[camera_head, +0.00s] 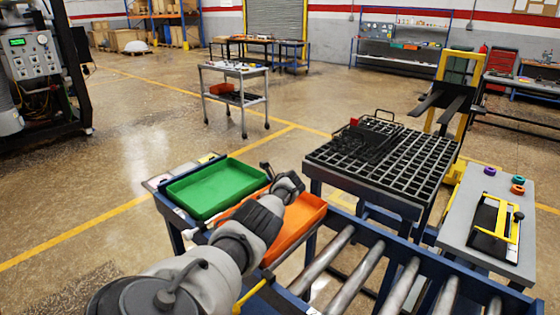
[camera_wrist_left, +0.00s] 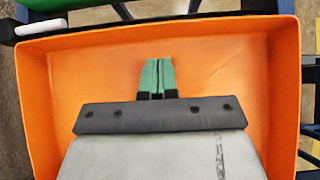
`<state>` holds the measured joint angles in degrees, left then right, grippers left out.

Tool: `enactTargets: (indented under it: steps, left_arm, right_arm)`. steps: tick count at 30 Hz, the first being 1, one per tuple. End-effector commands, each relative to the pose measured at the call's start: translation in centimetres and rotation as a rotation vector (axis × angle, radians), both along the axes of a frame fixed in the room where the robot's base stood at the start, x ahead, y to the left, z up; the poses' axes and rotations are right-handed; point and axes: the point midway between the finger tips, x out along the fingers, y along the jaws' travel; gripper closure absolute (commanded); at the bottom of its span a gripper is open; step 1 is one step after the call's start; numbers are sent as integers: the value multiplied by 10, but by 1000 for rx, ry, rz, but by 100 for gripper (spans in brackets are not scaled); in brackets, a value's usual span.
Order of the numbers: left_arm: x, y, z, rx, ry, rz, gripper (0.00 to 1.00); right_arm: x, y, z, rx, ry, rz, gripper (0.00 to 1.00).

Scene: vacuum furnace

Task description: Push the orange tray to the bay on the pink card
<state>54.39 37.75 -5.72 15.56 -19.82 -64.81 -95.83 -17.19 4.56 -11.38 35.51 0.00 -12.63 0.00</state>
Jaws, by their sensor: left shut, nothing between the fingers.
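The orange tray (camera_head: 302,214) lies on a blue-framed stand beside the roller conveyor, next to a green tray (camera_head: 214,189). My left arm reaches across it from the lower left and hides part of it. In the left wrist view the orange tray (camera_wrist_left: 238,65) fills most of the picture and looks empty. The green fingertips of my left gripper (camera_wrist_left: 157,66) are shut together with nothing between them, over the tray floor. I cannot tell whether they touch the tray. I cannot make out a pink card. My right gripper is not in view.
Metal rollers (camera_head: 400,288) run right of the orange tray. A dark grid-topped table (camera_head: 415,165) stands behind them. A grey side table (camera_head: 455,235) at the right holds a yellow-handled item and small colored rings. A wheeled cart (camera_head: 236,100) stands farther back on open floor.

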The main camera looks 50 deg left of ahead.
Motion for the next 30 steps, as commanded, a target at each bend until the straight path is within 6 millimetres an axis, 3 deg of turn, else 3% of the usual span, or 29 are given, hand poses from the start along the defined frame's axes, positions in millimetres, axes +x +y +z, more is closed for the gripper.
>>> enactTargets:
  steps: [1,10,21,30]
  left_arm:
    - [1,-7,9,-1,3,-3,100]
    - [9,-39,43,1,0,-4,100]
    - [17,-69,69,1,-1,-1,100]
    - [17,-72,71,0,0,0,100]
  right_arm:
    - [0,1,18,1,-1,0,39]
    - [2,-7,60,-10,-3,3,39]
    - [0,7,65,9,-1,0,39]
    - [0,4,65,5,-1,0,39]
